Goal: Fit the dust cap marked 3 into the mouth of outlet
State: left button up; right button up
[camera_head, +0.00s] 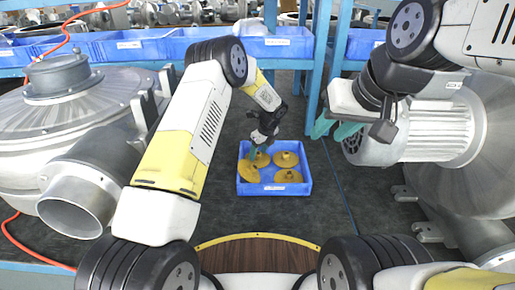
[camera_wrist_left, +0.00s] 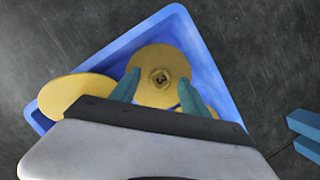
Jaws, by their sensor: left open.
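Several yellow round dust caps with knobs lie in a blue tray (camera_head: 243,187) on the dark mat. My left gripper (camera_head: 259,152) is open, low over the tray's back left part. In the left wrist view a cap (camera_wrist_left: 160,70) with a dark mark like a 3 on its knob lies between and beyond the open fingers (camera_wrist_left: 160,93). Another cap (camera_wrist_left: 72,94) leans over the tray's edge. The open round outlet (camera_head: 92,188) of the left blower faces forward, with nothing in its mouth. My right gripper (camera_head: 334,125) has its teal fingers apart, with nothing between them.
A large metal blower (camera_head: 75,105) stands at left, and another machine with a ribbed motor (camera_head: 440,130) at right. Blue bins (camera_head: 140,45) line the shelf behind. An orange cable runs along the left. The mat around the tray is clear.

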pick_arm(q)
jog(key=shift+w+f, duration=0.15)
jog(key=shift+f, duration=0.3)
grip_shut()
jog(key=shift+r, duration=0.1)
